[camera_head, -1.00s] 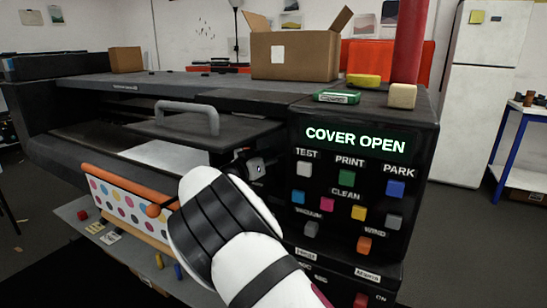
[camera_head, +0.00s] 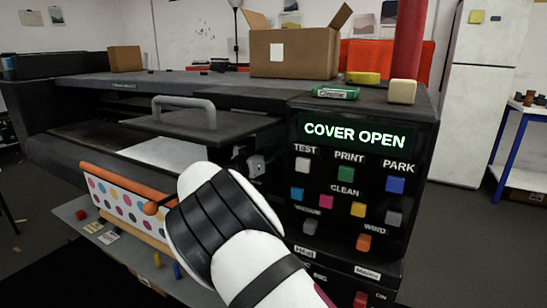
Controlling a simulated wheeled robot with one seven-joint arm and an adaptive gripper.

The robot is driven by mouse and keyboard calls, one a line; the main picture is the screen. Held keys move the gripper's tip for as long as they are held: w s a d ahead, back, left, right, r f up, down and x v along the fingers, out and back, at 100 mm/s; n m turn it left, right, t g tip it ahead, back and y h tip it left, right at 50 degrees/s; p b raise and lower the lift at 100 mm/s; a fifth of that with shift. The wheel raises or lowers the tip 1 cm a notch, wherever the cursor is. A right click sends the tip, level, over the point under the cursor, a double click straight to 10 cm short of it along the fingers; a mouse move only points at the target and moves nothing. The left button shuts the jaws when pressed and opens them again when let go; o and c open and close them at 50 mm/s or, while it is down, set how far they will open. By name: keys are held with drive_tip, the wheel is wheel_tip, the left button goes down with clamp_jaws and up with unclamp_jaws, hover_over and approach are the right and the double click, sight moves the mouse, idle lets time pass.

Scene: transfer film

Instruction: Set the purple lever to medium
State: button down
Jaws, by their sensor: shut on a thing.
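My white arm with black bands (camera_head: 224,215) reaches from the bottom of the picture towards the printer's front. Its end, with my gripper, is hidden behind the arm's own links, so the fingers and anything between them do not show. I cannot make out a purple lever; the arm covers part of the printer's front. A small grey fitting (camera_head: 257,166) shows just above and right of the arm, left of the control panel; I cannot tell what it is. The black control panel (camera_head: 326,240) has a lit display (camera_head: 354,135) reading COVER OPEN.
The printer's grey-handled cover (camera_head: 184,103) is left of the panel.

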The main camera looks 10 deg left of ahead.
drive_tip(key=shift+s+d+f+m+b, duration=0.2)
drive_tip(key=shift+d+m+b, duration=0.4)
drive_tip(key=shift+b, duration=1.5)
drive_tip(key=shift+s+d+f+m+b, duration=0.1)
drive_tip(key=shift+d+f+m+b, duration=0.2)
drive_tip(key=shift+m+b, duration=1.2)
drive_tip(key=b, duration=0.3)
drive_tip(key=d+b, duration=0.1)
drive_tip(key=b, duration=0.2)
drive_tip(key=shift+s+y, duration=0.2)
drive_tip(key=shift+y, duration=0.2)
drive_tip(key=shift+m+g+b, duration=0.3)
drive_tip(key=shift+m+b, duration=0.1)
drive_tip(key=shift+b, duration=0.3)
drive_tip(key=c, duration=1.3)
unclamp_jaws()
drive_tip(key=shift+s, duration=0.1)
drive_tip(key=v, duration=1.2)
drive_tip(key=shift+d, duration=0.1)
